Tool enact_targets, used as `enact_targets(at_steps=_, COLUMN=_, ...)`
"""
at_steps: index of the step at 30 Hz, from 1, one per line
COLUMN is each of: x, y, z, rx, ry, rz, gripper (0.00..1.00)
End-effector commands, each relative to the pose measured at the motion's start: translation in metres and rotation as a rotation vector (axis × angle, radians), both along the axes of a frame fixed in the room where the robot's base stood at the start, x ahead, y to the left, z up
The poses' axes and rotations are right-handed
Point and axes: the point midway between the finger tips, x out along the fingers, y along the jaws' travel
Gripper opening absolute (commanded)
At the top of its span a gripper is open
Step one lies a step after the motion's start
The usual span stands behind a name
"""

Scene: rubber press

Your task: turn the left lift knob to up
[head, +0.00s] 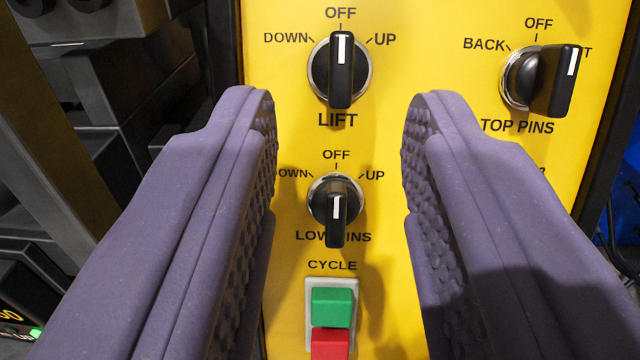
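The lift knob (340,75) is a black rotary knob with a silver ring on a yellow panel, at the top centre of the head view. Its white mark points straight up at OFF. DOWN is printed to its left and UP to its right, with LIFT below. My gripper (338,125) has two purple padded fingers, spread wide and empty. The fingertips appear to the left and right of the knob column and a little below the lift knob in the picture. Nothing hides the lift knob. I cannot tell how far the fingertips are from the panel.
Below is the low pins knob (335,205), its mark near OFF, between the fingers. Under it are a green button (332,306) and a red button (330,343). The top pins knob (550,80) juts out at the right. Dark machinery (120,90) stands left of the panel.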

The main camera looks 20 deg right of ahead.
Motion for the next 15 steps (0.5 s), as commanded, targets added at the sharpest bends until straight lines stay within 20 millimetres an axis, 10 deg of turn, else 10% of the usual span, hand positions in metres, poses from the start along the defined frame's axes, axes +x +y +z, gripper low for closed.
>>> enact_targets(at_steps=15, x=0.068, y=-0.023, z=-0.001, rx=-0.003, ry=-0.001, rz=-0.004, gripper=0.37)
